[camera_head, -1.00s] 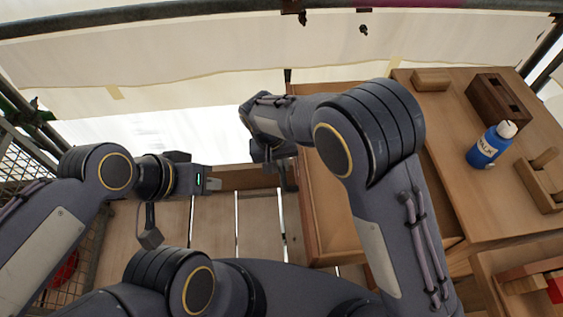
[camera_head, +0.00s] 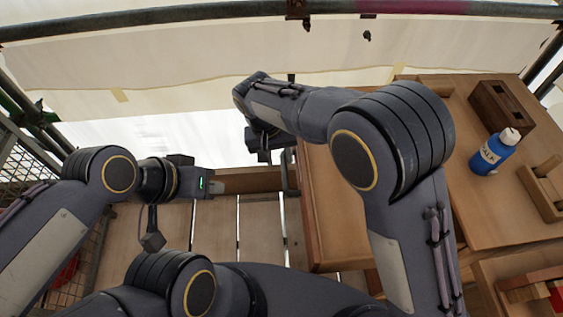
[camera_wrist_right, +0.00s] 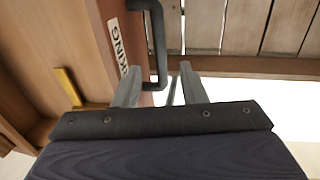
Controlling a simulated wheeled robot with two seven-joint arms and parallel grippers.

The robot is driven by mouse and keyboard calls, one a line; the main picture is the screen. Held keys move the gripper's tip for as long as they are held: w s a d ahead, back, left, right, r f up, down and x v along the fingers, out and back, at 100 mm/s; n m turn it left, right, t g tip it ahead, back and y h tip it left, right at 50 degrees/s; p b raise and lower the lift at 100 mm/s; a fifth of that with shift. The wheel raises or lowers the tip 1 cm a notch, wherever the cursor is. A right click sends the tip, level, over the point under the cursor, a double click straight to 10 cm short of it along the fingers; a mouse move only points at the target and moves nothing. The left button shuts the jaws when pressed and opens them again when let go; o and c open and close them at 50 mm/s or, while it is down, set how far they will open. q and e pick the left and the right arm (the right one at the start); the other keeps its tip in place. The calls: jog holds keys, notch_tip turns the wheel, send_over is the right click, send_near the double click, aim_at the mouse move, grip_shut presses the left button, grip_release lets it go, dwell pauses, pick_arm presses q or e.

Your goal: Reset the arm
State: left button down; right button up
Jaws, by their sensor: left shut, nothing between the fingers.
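My left gripper (camera_head: 212,184) is shut and empty at the left-middle of the head view, in front of a wooden beam and above the plank floor. My right gripper (camera_head: 264,152) is at the upper middle of the head view, partly hidden by its own wrist. In the right wrist view its two fingers (camera_wrist_right: 160,88) stand apart, open. A dark bar handle (camera_wrist_right: 157,50) on a wooden front with a partly legible label shows beyond the fingers. I cannot tell how far the handle is from them.
A wooden bench (camera_head: 515,215) at right carries a blue chalk bottle (camera_head: 494,153), a dark wooden block (camera_head: 500,104) and a wooden holder (camera_head: 543,188). An open wooden drawer (camera_head: 335,225) lies beside my right forearm. A scaffold tube (camera_head: 200,12) crosses the top. Mesh (camera_head: 92,235) stands at left.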

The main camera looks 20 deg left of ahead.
jog(key=shift+a+r, duration=0.2)
jog(key=shift+r, duration=0.65)
